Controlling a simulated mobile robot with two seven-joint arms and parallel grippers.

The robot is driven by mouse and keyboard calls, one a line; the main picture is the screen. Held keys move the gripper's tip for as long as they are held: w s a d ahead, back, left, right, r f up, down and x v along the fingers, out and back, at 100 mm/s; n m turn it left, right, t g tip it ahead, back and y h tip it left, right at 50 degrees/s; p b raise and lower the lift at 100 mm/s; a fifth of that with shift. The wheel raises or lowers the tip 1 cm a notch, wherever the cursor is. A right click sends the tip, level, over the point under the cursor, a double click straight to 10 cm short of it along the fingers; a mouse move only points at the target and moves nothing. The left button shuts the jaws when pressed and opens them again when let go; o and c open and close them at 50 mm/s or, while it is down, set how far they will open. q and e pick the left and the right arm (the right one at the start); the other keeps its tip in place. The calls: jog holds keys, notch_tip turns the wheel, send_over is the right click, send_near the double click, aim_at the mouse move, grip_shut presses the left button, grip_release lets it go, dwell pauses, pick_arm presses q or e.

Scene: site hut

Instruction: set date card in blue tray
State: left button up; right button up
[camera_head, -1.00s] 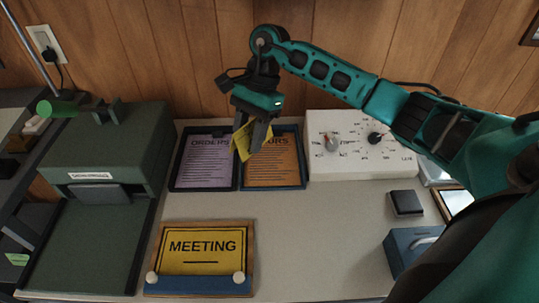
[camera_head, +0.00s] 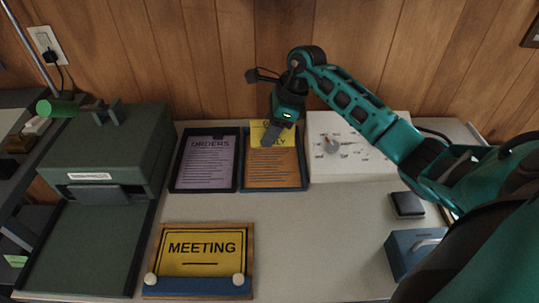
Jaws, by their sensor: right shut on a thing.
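My right gripper (camera_head: 270,143) is shut on a yellow card (camera_head: 256,134) over the back part of the blue-rimmed tray (camera_head: 275,188). The card stands tilted, with black lettering that my fingers partly hide; an end like "LY" shows. An orange printed sheet (camera_head: 272,168) lies in this tray. I cannot tell whether the card touches the sheet or the tray. My left gripper is not in view.
A dark tray with a purple ORDERS sheet (camera_head: 208,160) stands left of the blue-rimmed tray, and a white dial panel (camera_head: 345,160) right of it. A framed yellow MEETING sign (camera_head: 203,248) lies in front. A blue box (camera_head: 405,255) stands right. The middle counter is clear.

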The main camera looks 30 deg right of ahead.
aim_at(264, 163)
notch_tip(264, 163, down, 8)
jog(key=shift+f+b, duration=0.2)
jog(key=shift+b, duration=0.1)
jog(key=o, duration=1)
jog(key=shift+o, duration=0.2)
jog(key=v, duration=1)
jog(key=shift+d+r+p, duration=0.15)
jog(key=shift+r+p, duration=0.2)
jog(key=shift+p, duration=0.05)
jog(key=shift+s+d+r, duration=0.2)
jog(key=shift+r, duration=0.45)
